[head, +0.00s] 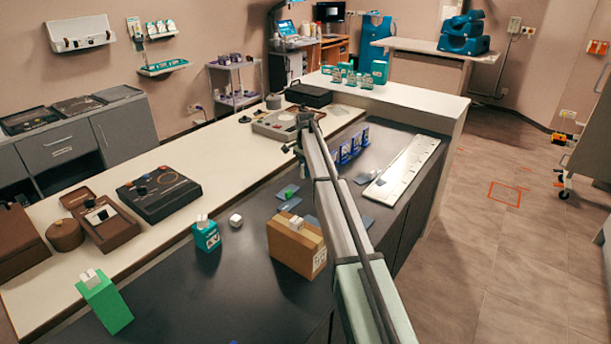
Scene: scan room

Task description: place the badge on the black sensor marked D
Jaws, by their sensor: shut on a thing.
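My arm reaches from the bottom of the head view to the far part of the dark counter. My gripper (304,122) is at its end, by the beige panel (271,126) with dark parts on it. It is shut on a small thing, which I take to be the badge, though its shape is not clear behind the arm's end. I cannot read a letter D on any black part from here. I cannot tell whether the held thing touches the panel.
Blue stands (353,142) and a long white board (404,168) are to the arm's right. A cardboard box (296,246) sits close on its left. A teal box (206,236), a white cube (236,220) and a green box (104,302) stand farther left. Dark counter shows between them.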

